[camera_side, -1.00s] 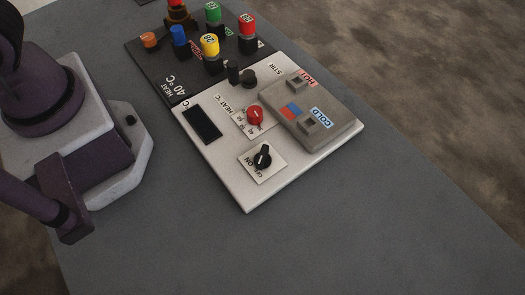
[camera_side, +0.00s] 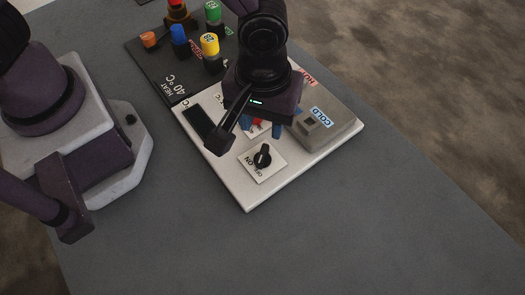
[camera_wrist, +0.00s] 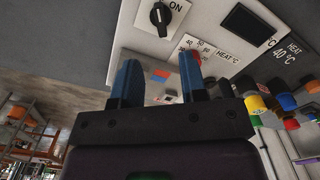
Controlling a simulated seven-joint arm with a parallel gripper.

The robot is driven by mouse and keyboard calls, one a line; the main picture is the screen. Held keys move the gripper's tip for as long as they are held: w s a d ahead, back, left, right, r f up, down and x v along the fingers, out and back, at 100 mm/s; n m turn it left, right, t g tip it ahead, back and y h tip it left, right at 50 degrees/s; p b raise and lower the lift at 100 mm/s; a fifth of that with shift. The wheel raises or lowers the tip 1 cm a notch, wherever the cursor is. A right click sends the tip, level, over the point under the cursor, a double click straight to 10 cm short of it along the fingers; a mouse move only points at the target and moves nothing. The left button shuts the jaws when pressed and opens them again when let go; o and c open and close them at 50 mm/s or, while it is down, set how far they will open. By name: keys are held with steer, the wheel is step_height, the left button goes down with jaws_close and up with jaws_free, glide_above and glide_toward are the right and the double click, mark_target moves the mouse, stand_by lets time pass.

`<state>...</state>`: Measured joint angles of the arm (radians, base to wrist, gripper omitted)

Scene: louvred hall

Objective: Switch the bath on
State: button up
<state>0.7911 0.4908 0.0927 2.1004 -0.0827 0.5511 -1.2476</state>
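The bath's switch is a black rotary knob (camera_side: 263,156) on a small white plate marked ON and OFF, at the panel's near corner. The wrist view shows the knob (camera_wrist: 159,17) at the top with ON beside it; I cannot tell its exact setting. My gripper mostly hides the red heat dial.
A grey block (camera_side: 340,125) with HOT and COLD labels stands right of my gripper. The grey table (camera_side: 330,240) in front is clear.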

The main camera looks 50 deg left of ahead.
mark_target(263, 153)
steer(key=shift+f, duration=4.95)
jaws_close()
